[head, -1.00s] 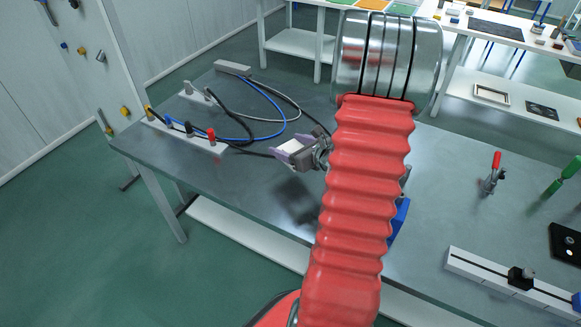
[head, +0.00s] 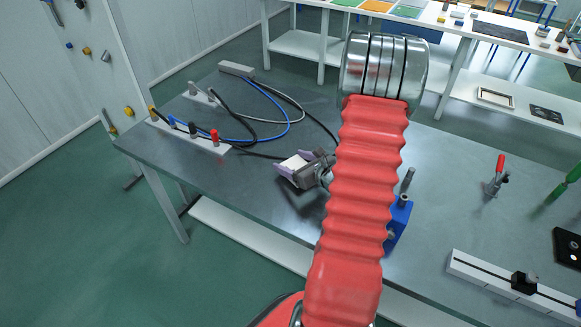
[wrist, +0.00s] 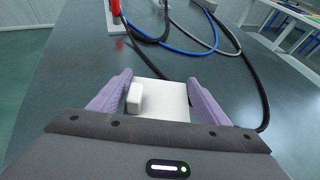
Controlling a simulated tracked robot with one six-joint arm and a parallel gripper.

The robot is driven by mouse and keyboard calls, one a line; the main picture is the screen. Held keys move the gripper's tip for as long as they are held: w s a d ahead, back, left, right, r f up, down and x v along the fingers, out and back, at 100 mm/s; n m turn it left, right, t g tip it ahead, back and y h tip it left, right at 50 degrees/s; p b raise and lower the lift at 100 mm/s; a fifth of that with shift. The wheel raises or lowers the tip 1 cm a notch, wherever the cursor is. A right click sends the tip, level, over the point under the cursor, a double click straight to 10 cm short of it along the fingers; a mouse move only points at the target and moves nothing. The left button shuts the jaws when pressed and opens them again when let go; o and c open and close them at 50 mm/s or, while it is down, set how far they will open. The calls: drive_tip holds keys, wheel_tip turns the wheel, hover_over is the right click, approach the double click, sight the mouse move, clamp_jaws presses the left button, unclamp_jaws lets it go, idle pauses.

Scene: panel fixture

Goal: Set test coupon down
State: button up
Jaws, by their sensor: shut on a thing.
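The test coupon (head: 294,162) is a white plate between the purple fingers of my gripper (head: 302,169), over the left part of the grey bench. In the wrist view the coupon (wrist: 164,94) lies flat between both fingers, with a small white raised block on its left side. My gripper (wrist: 157,95) is shut on it. A dark shadow shows on the bench just below and left of the gripper. The coupon is low over the bench, but I cannot tell whether it touches. My red-sleeved arm hides part of the bench behind the gripper.
A strip with coloured plugs (head: 190,132) and blue, black and grey cables (head: 265,135) lies beyond the gripper. A blue block (head: 399,222) stands right of my arm. A slotted white rail (head: 510,285) lies far right. Bare bench (head: 210,165) is left of the gripper.

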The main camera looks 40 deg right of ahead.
drive_tip(key=shift+f, duration=1)
drive_tip(key=shift+f, duration=0.1)
drive_tip(key=o, duration=1.2)
drive_tip(key=v, duration=1.2)
